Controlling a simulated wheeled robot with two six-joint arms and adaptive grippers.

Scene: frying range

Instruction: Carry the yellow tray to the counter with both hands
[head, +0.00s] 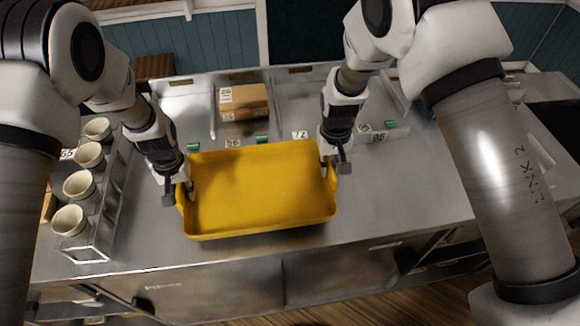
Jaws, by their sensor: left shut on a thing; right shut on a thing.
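The yellow tray (262,190) is in the middle of the head view, over the steel counter (390,215). It looks empty and roughly level, with its right side a little higher in the picture. My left gripper (180,194) is shut on the tray's left end. My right gripper (333,165) is shut on its right end. The tray's underside is hidden, so I cannot tell whether it touches the counter.
Several cream cups (78,185) stand in a metal rack (108,205) at the left. A cardboard box (243,102) sits behind the tray. Bare counter lies right of the tray.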

